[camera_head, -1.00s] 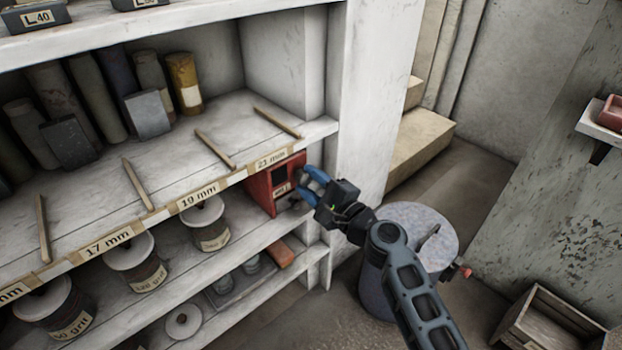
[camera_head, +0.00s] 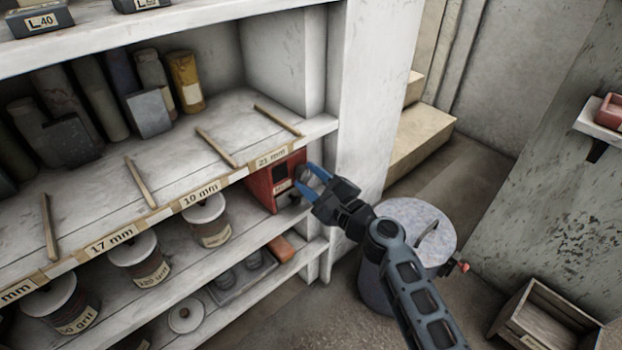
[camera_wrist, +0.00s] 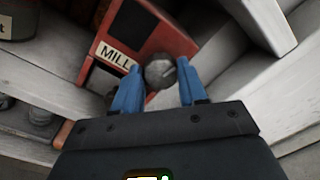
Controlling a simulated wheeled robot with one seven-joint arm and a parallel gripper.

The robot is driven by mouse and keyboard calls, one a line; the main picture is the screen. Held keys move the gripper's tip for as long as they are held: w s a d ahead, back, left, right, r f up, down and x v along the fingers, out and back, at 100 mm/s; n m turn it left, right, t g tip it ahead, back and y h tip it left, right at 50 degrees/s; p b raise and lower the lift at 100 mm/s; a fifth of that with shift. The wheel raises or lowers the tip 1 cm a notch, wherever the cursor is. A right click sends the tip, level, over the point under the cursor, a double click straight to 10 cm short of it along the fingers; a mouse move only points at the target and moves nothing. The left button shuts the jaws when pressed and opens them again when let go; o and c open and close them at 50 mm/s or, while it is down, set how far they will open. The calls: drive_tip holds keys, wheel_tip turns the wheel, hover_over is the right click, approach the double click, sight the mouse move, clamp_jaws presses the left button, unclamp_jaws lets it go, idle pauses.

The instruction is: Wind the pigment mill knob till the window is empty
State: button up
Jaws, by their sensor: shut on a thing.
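The pigment mill (camera_head: 258,190) is a red box on the shelf below the 21 mm label. Its front has a small dark window (camera_head: 279,172) and a pale label below it. In the wrist view the red mill (camera_wrist: 168,38) shows the word MILL. Its round grey knob (camera_wrist: 160,72) sits between the two blue fingers of my gripper (camera_wrist: 157,80), which are shut on it. In the head view my gripper (camera_head: 308,178) reaches the mill's front from the right, and the fingers partly hide the knob. I cannot make out what is inside the window.
A white upright post (camera_head: 365,100) stands right of the mill. A grey lidded drum (camera_head: 410,225) stands below my arm. Lidded jars (camera_head: 207,220) line the shelf left of the mill. A wooden crate (camera_head: 545,325) lies on the floor at lower right.

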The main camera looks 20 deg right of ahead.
drive_tip(key=o, duration=1.1)
drive_tip(key=shift+c, duration=0.2)
drive_tip(key=v, duration=0.7)
drive_tip(key=shift+s+p, duration=0.3)
drive_tip(key=shift+s, duration=0.1)
drive_tip(key=shift+d, duration=0.1)
